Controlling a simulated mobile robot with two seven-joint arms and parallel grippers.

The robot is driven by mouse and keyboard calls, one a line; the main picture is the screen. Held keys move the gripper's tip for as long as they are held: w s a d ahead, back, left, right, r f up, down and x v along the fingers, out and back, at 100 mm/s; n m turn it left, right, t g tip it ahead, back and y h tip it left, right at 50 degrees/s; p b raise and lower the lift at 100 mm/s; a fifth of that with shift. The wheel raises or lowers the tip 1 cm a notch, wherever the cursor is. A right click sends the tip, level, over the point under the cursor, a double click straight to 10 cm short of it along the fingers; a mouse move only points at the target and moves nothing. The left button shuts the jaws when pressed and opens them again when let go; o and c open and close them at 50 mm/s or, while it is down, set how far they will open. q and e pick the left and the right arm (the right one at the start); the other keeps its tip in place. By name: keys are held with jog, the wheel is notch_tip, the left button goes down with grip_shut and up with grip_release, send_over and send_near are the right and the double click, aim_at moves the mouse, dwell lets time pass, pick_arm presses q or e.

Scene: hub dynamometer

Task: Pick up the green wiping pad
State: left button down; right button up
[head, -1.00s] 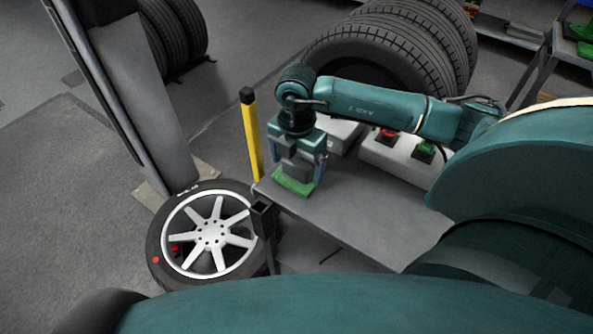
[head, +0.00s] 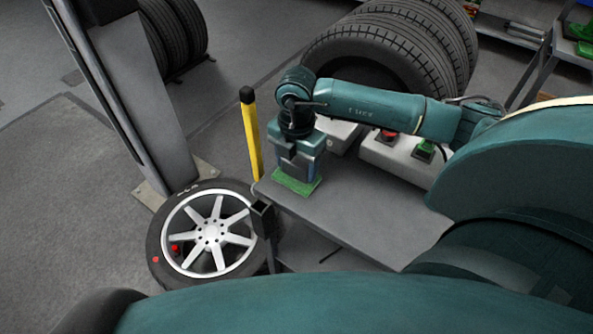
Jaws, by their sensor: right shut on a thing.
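The green wiping pad (head: 294,184) is at the far left corner of the grey table (head: 365,205). My right gripper (head: 297,172) points straight down over it and is shut on it. The pad's green base shows below the fingers, at or very near the tabletop; I cannot tell whether it touches. The fingers hide the pad's upper part. My left gripper is not in view.
A yellow post (head: 251,137) stands close beside the table's left corner. A wheel (head: 208,233) lies left of the table. A box with red and green buttons (head: 400,158) sits on the table's back. Large tyres (head: 385,55) stand behind. The table's middle is clear.

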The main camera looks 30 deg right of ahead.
aim_at(296, 162)
notch_tip(296, 162, up, 10)
jog(key=shift+b, duration=0.3)
jog(key=o, duration=0.5)
jog(key=c, duration=0.4)
